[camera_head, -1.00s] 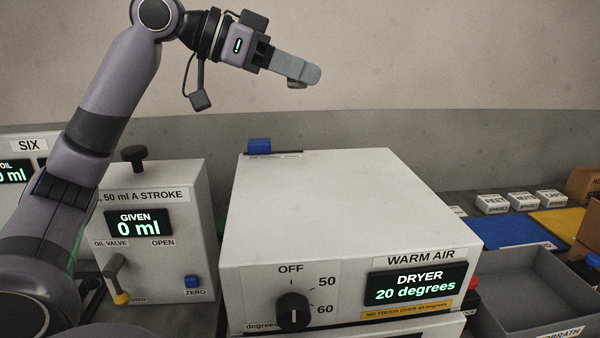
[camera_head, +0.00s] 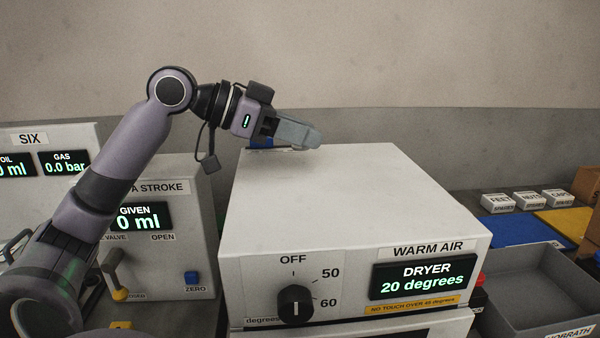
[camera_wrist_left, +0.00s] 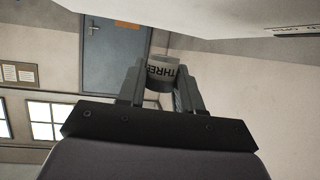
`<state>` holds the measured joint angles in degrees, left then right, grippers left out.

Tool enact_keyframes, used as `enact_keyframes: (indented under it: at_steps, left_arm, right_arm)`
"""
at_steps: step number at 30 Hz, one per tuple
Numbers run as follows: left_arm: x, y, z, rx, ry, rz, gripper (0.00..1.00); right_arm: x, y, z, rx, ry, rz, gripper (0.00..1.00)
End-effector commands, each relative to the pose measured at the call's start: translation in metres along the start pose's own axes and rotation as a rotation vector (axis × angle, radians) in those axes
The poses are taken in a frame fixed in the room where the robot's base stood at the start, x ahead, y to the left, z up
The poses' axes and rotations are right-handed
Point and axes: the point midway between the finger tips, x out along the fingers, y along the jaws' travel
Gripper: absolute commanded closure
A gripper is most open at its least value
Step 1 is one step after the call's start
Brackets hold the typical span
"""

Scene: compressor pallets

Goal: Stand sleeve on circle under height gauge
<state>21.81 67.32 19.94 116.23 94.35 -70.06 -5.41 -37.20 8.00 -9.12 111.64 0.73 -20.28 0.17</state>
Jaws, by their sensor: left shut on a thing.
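My left gripper (camera_head: 304,134) is at the back of the white dryer, level with or a little above its top in the head view. In the left wrist view its two fingers (camera_wrist_left: 161,88) are shut on a short grey sleeve (camera_wrist_left: 161,71) with a dark-lettered label, partly hidden, reading "THRE". In the head view the fingers hide most or all of the sleeve. I cannot tell whether the sleeve touches anything below. No height gauge or circle can be made out in these views. My right gripper is not in view.
The white warm-air dryer (camera_head: 330,200) fills the middle, reading 20 degrees. The oil valve box (camera_head: 172,215) stands left. A grey bin (camera_head: 535,285), a blue mat (camera_head: 522,231) and small labelled blocks (camera_head: 527,201) lie right.

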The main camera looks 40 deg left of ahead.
Motion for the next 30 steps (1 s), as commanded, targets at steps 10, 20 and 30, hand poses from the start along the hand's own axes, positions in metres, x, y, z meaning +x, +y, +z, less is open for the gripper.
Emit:
enact_keyframes:
  at_steps: [10, 20, 30]
  left_arm:
    - [0.013, 0.0, 0.03, -0.001, 0.001, 0.001, 0.99]
    - [0.021, 0.0, 0.051, 0.002, 0.002, -0.001, 0.99]
    - [0.022, 0.0, 0.054, 0.002, 0.001, -0.001, 0.49]
  right_arm:
    - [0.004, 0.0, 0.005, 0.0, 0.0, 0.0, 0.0]
    - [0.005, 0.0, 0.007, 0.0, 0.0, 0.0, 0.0]
    - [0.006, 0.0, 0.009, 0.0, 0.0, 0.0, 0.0]
